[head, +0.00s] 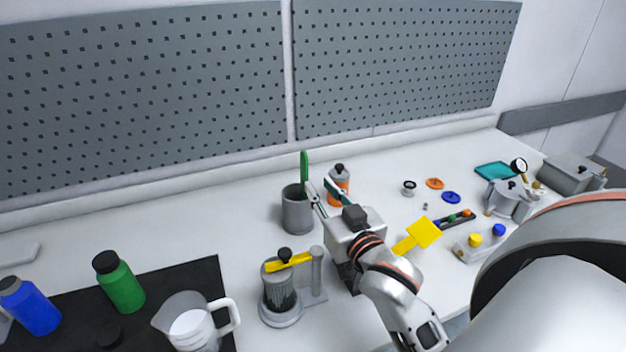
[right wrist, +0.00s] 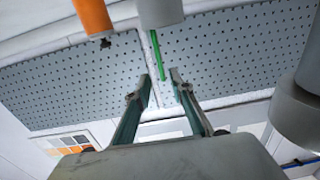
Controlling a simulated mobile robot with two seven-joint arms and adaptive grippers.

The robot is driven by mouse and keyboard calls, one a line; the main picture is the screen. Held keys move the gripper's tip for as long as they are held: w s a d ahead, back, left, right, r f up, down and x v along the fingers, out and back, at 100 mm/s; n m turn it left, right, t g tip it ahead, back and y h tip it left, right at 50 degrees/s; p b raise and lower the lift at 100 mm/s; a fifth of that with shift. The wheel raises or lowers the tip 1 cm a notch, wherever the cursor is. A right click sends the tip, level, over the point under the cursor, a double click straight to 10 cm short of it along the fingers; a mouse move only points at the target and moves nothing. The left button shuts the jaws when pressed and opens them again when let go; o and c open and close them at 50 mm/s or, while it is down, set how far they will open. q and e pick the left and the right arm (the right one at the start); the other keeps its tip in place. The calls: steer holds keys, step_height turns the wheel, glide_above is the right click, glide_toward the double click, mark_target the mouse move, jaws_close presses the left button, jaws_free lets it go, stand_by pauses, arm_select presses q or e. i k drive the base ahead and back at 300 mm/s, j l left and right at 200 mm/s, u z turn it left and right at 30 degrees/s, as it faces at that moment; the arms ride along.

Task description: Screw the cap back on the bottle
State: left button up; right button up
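A green bottle (head: 120,287) with a black top stands on the black mat at the left in the head view. A blue bottle (head: 30,308) with a dark top is left of it. An orange bottle (head: 339,186) with a grey top stands at the back, behind my right gripper (head: 323,194). That gripper's two fingers are apart with nothing between them. They also show spread in the right wrist view (right wrist: 160,79). My left gripper is not in view.
A grey cup (head: 297,212) with a green stick stands beside my right gripper. A grey stand with a yellow bar (head: 288,262) is in front. A clear jug (head: 190,325) stands on the black mat (head: 205,278). Several small parts lie right. The back left counter is clear.

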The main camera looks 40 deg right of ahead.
mark_target(22, 300)
steer(key=k+j, duration=0.15)
steer(key=k, duration=0.35)
steer(key=k+j, duration=0.15)
steer(key=k, duration=0.35)
